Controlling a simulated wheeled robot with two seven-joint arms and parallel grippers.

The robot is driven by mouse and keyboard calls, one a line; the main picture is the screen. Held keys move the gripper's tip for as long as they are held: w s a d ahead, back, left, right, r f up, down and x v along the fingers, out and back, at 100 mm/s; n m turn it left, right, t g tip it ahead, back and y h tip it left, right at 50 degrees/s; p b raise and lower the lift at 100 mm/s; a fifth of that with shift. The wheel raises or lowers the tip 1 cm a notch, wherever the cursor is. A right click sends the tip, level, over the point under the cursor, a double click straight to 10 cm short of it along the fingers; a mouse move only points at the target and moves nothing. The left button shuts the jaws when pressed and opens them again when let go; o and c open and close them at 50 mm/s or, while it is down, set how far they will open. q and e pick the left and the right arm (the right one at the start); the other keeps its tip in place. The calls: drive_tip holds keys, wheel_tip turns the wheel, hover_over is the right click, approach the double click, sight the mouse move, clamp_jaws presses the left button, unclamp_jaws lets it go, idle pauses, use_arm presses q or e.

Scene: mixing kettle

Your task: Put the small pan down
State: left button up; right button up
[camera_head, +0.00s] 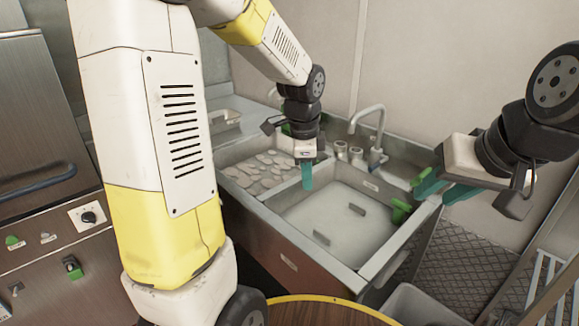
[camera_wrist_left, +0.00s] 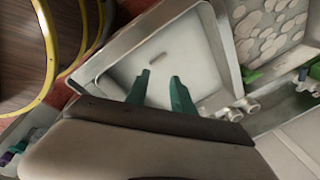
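I cannot make out a small pan for certain in either view. My left gripper (camera_head: 306,176) points down over the unit near the divider between the basins. In the left wrist view its two teal fingers (camera_wrist_left: 159,84) stand apart with nothing visible between them. My right gripper (camera_head: 443,187) is at the right, above the unit's right side, its teal fingers apart and empty.
The left basin (camera_head: 262,172) holds several pale flat pieces. A tap (camera_head: 378,130) and green handles (camera_head: 400,209) stand at the unit's edges. A round wooden top with a yellow rim (camera_head: 320,299) is in front. A grey bin (camera_head: 425,303) stands at lower right.

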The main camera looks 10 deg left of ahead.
use_arm(q)
drive_tip(key=s+a+r+n+t, duration=0.2)
drive_tip(key=s+r+n, duration=0.3)
drive_tip(key=s+n, duration=0.2)
drive_tip(key=s+a+r+n+t+h, duration=0.1)
drive_tip(key=s+r+n+t, duration=0.1)
drive_tip(key=s+r+n, duration=0.4)
drive_tip(key=s+n, duration=0.2)
drive_tip(key=s, duration=0.2)
drive_tip(key=shift+a+h, duration=0.3)
drive_tip(key=shift+a, duration=0.1)
